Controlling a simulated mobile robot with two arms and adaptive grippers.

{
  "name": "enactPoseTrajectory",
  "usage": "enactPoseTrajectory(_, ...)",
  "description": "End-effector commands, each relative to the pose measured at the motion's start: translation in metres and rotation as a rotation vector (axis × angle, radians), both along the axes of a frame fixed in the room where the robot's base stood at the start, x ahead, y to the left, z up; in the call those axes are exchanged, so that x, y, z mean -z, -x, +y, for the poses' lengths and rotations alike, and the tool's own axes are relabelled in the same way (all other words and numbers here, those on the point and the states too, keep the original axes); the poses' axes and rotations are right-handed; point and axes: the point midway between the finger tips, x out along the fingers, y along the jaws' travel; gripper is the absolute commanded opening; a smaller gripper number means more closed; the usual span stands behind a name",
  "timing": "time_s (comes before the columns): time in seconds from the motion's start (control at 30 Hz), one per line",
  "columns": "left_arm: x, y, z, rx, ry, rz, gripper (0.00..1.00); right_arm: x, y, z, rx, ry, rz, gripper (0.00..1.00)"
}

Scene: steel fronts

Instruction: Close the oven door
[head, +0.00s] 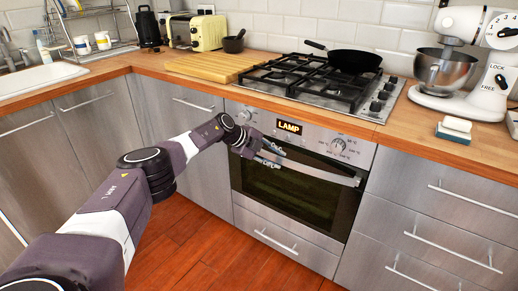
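The oven (300,165) is built in under the hob, with a steel front and a lit display reading LAMP. Its door (290,195) has a dark glass window and stands flush or nearly flush with the front; I cannot tell whether a small gap is left. The steel handle (335,175) runs across the top of the door. My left gripper (270,156) is at the left end of the handle, its two fingers apart, with nothing seen in them. I cannot tell whether it touches the handle or door. My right gripper is not in view.
Wooden counter (215,83) runs above the steel drawers (435,215). The gas hob (310,85) holds a black pan (354,61). A stand mixer (455,70) and a sponge (457,124) are at right. The floor (195,235) before the oven is clear.

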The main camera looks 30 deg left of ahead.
Motion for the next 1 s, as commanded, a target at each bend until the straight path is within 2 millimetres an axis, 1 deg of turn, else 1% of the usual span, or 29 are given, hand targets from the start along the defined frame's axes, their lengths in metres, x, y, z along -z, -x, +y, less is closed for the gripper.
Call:
enactPoseTrajectory(0.23,-0.018,0.018,0.011,0.001,0.000,0.000,0.27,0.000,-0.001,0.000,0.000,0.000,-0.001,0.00)
enactPoseTrajectory(0.63,-0.057,0.053,0.033,0.000,0.003,-0.004,0.27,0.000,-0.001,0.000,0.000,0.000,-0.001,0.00)
enactPoseTrajectory(0.8,-0.065,0.060,0.037,0.001,0.003,-0.003,0.27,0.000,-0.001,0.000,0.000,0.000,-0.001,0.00)
enactPoseTrajectory(1.0,-0.066,0.062,0.038,0.002,0.003,-0.002,0.27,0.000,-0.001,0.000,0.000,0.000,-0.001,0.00)
